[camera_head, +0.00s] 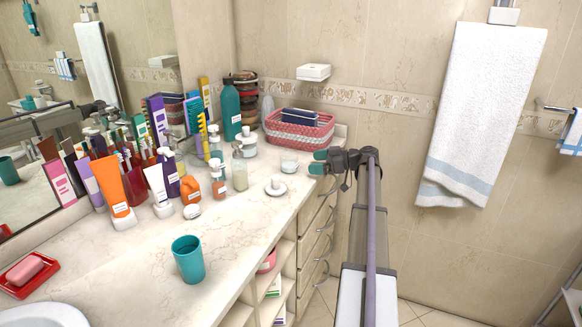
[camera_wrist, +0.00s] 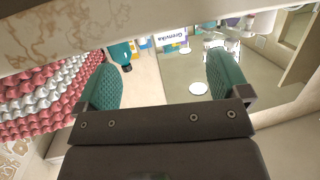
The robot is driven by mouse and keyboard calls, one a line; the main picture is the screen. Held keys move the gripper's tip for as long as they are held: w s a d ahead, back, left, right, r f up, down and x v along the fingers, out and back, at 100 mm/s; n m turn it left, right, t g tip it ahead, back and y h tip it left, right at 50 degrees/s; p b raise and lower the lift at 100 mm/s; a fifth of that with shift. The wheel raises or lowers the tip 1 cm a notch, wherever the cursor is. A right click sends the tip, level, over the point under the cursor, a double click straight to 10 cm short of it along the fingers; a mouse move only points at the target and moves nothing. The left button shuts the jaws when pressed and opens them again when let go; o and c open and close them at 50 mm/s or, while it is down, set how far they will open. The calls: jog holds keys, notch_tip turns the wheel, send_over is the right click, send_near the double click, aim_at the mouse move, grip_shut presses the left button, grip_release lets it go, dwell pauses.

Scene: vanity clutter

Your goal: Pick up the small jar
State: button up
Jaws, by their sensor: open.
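In the wrist view the two teal fingers (camera_wrist: 165,85) are wide apart. A round white top (camera_wrist: 198,88) shows between them; I cannot tell for sure that it is the jar's.
The basket (camera_head: 299,133) stands close behind the jar; it fills the left of the wrist view (camera_wrist: 45,85). A white lidded dish (camera_head: 275,187) is in front of the jar. Bottles, including a soap pump (camera_head: 239,168), crowd the left. A teal cup (camera_head: 188,260) stands nearer; bare counter surrounds it.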

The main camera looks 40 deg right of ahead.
aim_at(294, 162)
jog(key=x, duration=0.3)
jog(key=shift+a, duration=0.1)
jog(key=b+x, duration=0.1)
jog(key=x, duration=0.4)
jog(key=shift+a+f, duration=0.15)
jog(key=shift+a, duration=0.05)
jog(key=c, duration=1)
jog(key=shift+c, duration=0.2)
jog(key=shift+r, duration=0.25)
jog(key=shift+r, duration=0.2)
jog(key=f+v, duration=0.3)
jog(key=v, duration=1.4)
jog(key=shift+s+d+f, duration=0.2)
jog(key=shift+s+d, duration=0.15)
jog(key=shift+s, duration=0.3)
